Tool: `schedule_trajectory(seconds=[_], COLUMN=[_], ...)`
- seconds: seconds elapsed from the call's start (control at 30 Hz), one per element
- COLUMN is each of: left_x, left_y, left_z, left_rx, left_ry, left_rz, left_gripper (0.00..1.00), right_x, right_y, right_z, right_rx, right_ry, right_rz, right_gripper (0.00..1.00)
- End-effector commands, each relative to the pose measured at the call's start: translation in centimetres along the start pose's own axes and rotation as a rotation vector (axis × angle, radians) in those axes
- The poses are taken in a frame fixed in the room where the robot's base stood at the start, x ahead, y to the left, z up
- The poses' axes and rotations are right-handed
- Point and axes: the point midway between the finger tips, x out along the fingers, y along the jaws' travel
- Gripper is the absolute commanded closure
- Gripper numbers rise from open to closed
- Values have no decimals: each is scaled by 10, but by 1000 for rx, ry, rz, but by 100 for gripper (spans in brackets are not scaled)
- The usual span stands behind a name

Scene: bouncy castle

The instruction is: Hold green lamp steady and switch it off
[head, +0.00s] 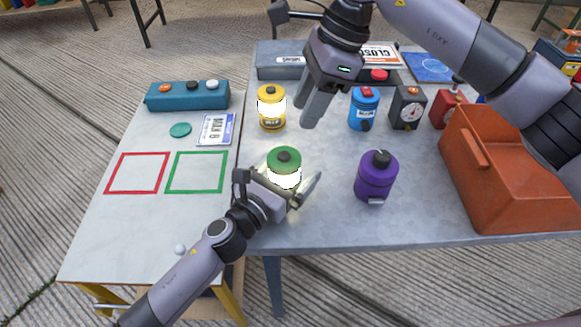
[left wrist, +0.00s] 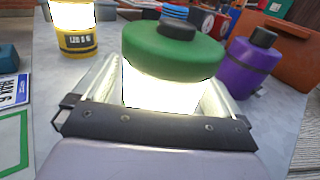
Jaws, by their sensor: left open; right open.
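The green lamp (head: 284,160) stands upright near the front left of the grey table, its body glowing bright; a dark button sits on its green cap. My left gripper (head: 296,190) is open low around the lamp's front, with a finger on either side. In the left wrist view the lamp (left wrist: 172,55) fills the space between the two fingers (left wrist: 160,100); whether they touch it cannot be told. My right gripper (head: 312,105) is open and empty, above the table behind and right of the lamp, pointing down.
A lit yellow lamp (head: 271,108) stands behind the green one. A purple canister (head: 376,177) stands to the right, a blue canister (head: 364,108) farther back, and an orange crate (head: 500,185) at the right. A side table (head: 120,235) with red and green outlined squares adjoins on the left.

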Motion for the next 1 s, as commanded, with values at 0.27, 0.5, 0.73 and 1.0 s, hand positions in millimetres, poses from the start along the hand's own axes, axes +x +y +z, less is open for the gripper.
schedule_trajectory(seconds=[0.27,0.5,0.73,1.0], left_x=[3,3,2,2], left_y=[0,0,0,0], left_z=[0,0,0,0], left_rx=[0,0,0,0], left_ry=[0,0,0,0], left_rz=[0,0,0,1], left_gripper=[1,60,71,71], right_x=[0,0,0,0], right_y=[0,0,0,0], right_z=[0,0,0,0], right_rx=[0,0,0,0], right_ry=[0,0,0,0], right_rz=[0,0,0,0], right_gripper=[57,57,100,100])
